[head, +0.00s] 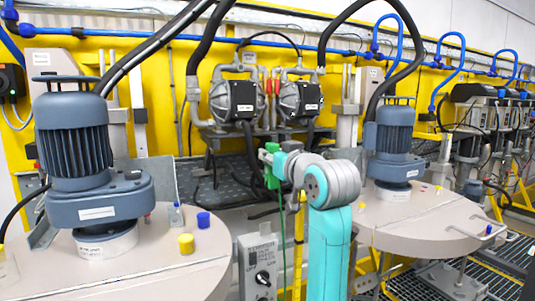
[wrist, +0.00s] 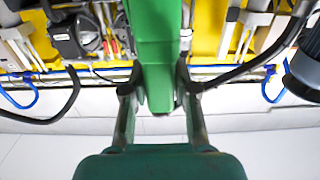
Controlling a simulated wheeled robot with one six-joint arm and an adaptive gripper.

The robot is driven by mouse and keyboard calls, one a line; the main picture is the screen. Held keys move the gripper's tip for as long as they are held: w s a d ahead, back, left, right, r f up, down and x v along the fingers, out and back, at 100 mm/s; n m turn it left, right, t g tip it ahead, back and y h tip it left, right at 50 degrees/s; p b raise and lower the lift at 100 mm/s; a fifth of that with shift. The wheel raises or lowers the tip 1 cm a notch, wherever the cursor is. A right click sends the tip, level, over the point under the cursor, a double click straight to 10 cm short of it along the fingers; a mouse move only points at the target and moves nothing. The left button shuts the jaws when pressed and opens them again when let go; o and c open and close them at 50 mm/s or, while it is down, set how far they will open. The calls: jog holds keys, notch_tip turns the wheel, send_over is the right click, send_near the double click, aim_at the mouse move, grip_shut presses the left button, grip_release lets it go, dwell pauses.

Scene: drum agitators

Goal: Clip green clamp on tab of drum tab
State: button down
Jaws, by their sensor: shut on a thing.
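My gripper (wrist: 158,85) is shut on a green clamp (wrist: 155,45). In the wrist view both fingers press against the clamp's sides, and the clamp runs up out of the frame. In the head view the clamp (head: 272,165) shows beside the end of my teal and grey arm, in the gap between the two drums, apart from both. A green cable hangs below it. The left drum (head: 150,270) and the right drum (head: 420,220) have beige lids. I cannot make out for sure which part is the drum tab.
A blue-grey motor (head: 75,140) stands on the left lid, and another motor (head: 393,140) on the right lid. Two pumps (head: 233,98) with hoses are behind. A control box (head: 258,265) with a knob stands between the drums. A yellow cap (head: 186,243) and blue cap (head: 203,219) sit on the left lid.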

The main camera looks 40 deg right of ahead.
jog(key=v, duration=0.8)
jog(key=shift+s, duration=0.1)
dwell(0.3)
